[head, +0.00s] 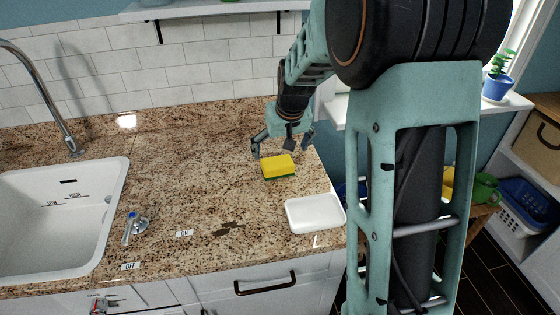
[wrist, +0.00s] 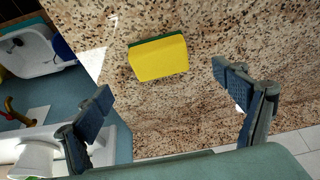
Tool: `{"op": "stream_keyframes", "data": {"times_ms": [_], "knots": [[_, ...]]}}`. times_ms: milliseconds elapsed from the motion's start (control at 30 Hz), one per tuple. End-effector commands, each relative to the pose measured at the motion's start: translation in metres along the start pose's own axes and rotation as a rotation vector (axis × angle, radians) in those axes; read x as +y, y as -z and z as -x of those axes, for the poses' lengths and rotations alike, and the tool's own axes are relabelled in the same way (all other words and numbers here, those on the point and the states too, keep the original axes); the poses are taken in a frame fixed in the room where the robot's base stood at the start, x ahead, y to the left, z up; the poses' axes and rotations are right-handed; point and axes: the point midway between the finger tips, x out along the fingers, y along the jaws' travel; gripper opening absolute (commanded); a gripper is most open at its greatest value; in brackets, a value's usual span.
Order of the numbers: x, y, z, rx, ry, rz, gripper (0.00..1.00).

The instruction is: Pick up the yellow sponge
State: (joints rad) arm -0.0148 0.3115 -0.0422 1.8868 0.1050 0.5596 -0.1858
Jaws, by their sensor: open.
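The yellow sponge (head: 277,166), with a green layer along one side, lies on the brown speckled countertop (head: 190,150) near its right part. It also shows in the wrist view (wrist: 158,58), above the middle of the picture and ahead of the fingertips. My gripper (head: 283,143) is just behind the sponge in the head view, fingers spread. In the wrist view my gripper (wrist: 168,100) is open, with nothing between the two fingers. The sponge looks apart from both fingers.
A white tray (head: 315,228) sits on the counter in front of the sponge, near the right edge. A white sink (head: 30,245) and a blue-handled valve (head: 134,224) are at the left. A tiled wall (head: 130,65) stands behind. The counter left of the sponge is clear.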

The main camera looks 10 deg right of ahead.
Motion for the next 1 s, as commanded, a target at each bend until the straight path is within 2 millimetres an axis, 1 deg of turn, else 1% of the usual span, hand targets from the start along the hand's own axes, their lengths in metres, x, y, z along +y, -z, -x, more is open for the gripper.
{"op": "stream_keyframes", "data": {"times_ms": [33, 100, 200, 467, 700, 800, 1000], "knots": [[0.000, -0.001, -0.010, -0.004, 0.000, 0.000, 0.89], [0.000, -0.001, -0.021, -0.003, 0.000, 0.001, 0.89], [0.000, 0.000, -0.033, -0.001, 0.000, 0.002, 0.89], [0.001, 0.003, -0.048, 0.002, -0.001, 0.002, 0.89], [0.002, 0.007, -0.078, 0.001, -0.001, 0.001, 0.89], [0.002, 0.007, -0.087, 0.002, -0.001, 0.002, 0.89], [0.002, 0.008, -0.093, 0.004, -0.001, 0.002, 0.89]]}}
